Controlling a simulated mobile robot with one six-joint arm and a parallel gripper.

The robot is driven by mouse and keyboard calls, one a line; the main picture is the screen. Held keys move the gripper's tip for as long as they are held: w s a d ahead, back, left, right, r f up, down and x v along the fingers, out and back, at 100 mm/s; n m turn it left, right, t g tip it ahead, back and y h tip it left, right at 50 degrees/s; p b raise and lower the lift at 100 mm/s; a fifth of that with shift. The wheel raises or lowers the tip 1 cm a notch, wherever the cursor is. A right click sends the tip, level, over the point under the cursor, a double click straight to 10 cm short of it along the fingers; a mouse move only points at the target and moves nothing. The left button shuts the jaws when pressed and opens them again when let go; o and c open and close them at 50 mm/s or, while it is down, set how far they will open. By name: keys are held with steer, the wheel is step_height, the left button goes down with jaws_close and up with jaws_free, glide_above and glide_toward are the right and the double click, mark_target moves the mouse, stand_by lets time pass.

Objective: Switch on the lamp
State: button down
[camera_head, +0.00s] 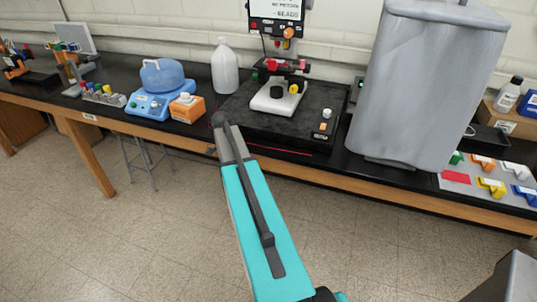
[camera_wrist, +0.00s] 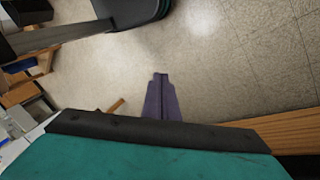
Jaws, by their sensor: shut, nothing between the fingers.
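I cannot make out with certainty which thing is the lamp. A microscope (camera_head: 280,97) with a white base and red and yellow parts stands on a dark slab (camera_head: 262,127) on the bench in the head view. A small dark box (camera_head: 323,128) with a white knob and an orange part sits at the slab's right front. My gripper (camera_wrist: 160,76) shows in the wrist view with its fingers together and empty, with bare floor behind it and touching nothing there. My teal arm reaches toward the bench in the head view, where I cannot make out the gripper.
A large grey covered object (camera_head: 425,85) stands right of the microscope. A white jug (camera_head: 225,66), a blue-topped device (camera_head: 160,88) and an orange box (camera_head: 187,107) stand to the left. The floor (camera_head: 180,230) before the bench is clear.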

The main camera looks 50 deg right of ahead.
steer(key=s+a+f+n+g+b, duration=0.1)
steer(key=s+a+f+n, duration=0.25)
steer(key=a+f, duration=0.7)
steer(key=s+a+f+n+g+b, duration=0.15)
steer(key=a+f+n, duration=0.25)
steer(key=a+f, duration=0.6)
steer(key=s+a+f+n+t+b, duration=0.2)
steer(key=s+a+f+n+b, duration=0.1)
steer(key=s+a+f+n, duration=1.2)
steer(key=shift+s+f, duration=1.15)
steer(key=shift+s, duration=0.25)
steer(key=shift+s, duration=0.1)
